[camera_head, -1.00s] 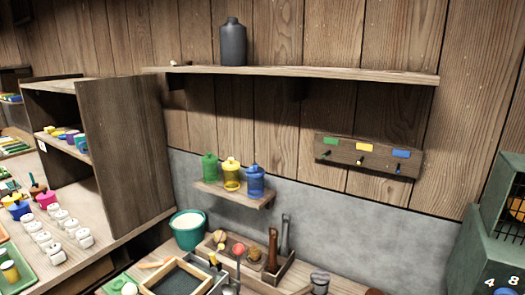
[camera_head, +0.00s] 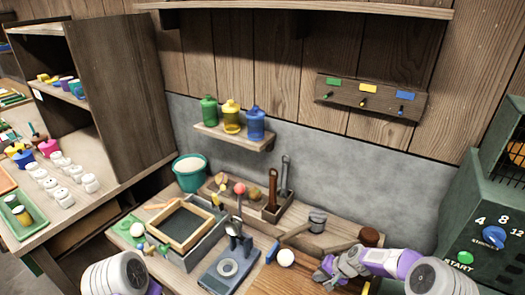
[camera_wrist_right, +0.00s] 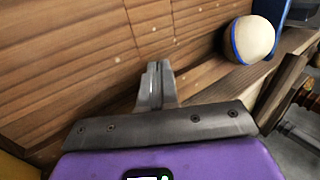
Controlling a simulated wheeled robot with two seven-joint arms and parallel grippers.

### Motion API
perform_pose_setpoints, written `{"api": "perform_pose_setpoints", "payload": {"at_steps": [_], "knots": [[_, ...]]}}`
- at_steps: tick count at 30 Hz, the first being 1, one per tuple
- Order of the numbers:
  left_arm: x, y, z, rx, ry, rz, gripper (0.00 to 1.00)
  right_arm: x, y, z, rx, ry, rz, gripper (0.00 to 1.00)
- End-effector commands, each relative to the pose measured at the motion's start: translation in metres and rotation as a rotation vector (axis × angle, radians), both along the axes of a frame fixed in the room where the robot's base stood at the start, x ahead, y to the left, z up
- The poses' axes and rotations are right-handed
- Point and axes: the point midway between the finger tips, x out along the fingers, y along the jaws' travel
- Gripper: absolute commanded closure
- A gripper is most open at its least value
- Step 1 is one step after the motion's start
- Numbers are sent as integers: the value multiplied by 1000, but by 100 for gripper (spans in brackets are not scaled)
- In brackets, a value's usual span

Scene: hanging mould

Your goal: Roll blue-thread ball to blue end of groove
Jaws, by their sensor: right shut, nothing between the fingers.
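The cream ball (camera_wrist_right: 250,40) with a blue thread around it rests at the right side of the wooden board (camera_wrist_right: 80,60) in the right wrist view. In the head view it is a pale ball (camera_head: 286,257) on the bench. A blue piece (camera_wrist_right: 301,12) is just beyond it, also visible beside the ball in the head view (camera_head: 272,251). I cannot tell whether they touch. My right gripper (camera_head: 321,272) is just right of the ball; its fingertips (camera_wrist_right: 157,68) are shut, empty and apart from the ball. My left gripper is out of view; only part of that arm shows.
A wooden frame (camera_head: 187,226), a blue-grey stand (camera_head: 230,264) and a mallet (camera_head: 317,220) are on the bench. A green machine (camera_head: 485,225) stands at right. Bottles (camera_head: 231,118) sit on a small wall shelf. A wooden rail (camera_wrist_right: 283,88) borders the ball's side.

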Motion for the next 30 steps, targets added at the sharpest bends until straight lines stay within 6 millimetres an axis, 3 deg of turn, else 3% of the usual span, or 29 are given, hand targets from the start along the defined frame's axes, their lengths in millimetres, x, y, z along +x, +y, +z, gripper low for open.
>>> {"api": "perform_pose_setpoints", "payload": {"at_steps": [20,30], "knots": [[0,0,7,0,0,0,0,-16,-27,19,-2,-1,0,100],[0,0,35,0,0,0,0,-15,-27,63,-2,-2,-2,100]]}}
